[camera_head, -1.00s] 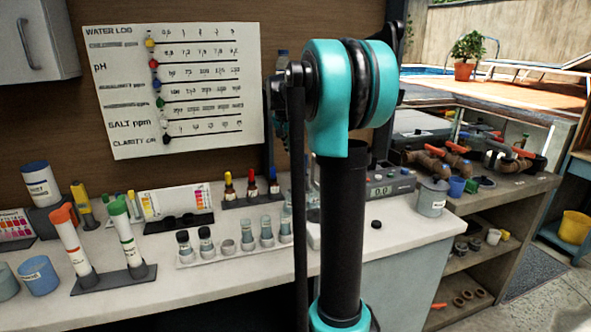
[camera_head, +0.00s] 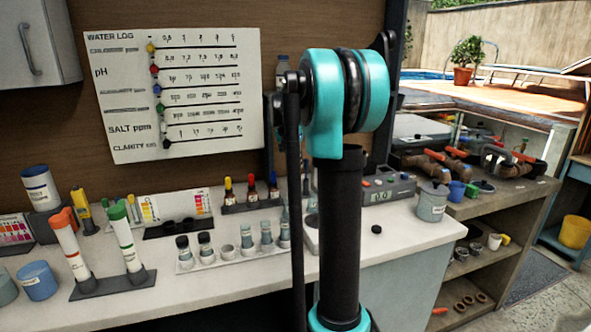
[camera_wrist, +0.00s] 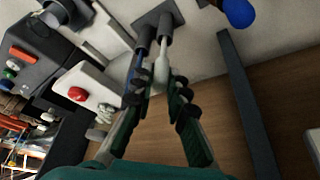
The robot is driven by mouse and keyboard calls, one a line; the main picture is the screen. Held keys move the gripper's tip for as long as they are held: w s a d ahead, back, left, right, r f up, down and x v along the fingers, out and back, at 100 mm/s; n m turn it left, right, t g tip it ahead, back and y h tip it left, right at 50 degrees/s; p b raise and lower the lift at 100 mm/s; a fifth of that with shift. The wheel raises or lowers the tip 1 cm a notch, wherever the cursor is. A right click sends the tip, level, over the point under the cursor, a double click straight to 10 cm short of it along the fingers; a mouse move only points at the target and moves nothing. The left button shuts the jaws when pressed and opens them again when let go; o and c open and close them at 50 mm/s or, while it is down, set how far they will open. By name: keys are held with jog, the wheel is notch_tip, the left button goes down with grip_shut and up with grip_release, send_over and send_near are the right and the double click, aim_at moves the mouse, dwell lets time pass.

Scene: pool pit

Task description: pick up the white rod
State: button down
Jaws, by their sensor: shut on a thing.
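The white rod (camera_wrist: 161,68) shows in the wrist view, with its far end at one of two dark grey sockets of a holder (camera_wrist: 147,18). My gripper (camera_wrist: 164,88) has its dark fingers closed around the rod's near part. A thin blue rod (camera_wrist: 137,68) stands at the neighbouring socket, close beside my left finger. I cannot tell whether the white rod is still seated in its socket. In the head view, my own arm hides the gripper and the white rod.
In the wrist view, a blue bulb (camera_wrist: 239,12) and a box with a red button (camera_wrist: 77,94) are near. In the head view, a row of small bottles (camera_head: 234,246), capped tubes (camera_head: 126,242), a meter (camera_head: 389,187) and a lidded grey pot (camera_head: 432,203) stand on the counter.

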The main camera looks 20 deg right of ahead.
jog(key=shift+r, duration=0.1)
notch_tip(320, 180, up, 20)
dwell(0.5)
jog(key=c, duration=2.1)
grip_release()
grip_shut()
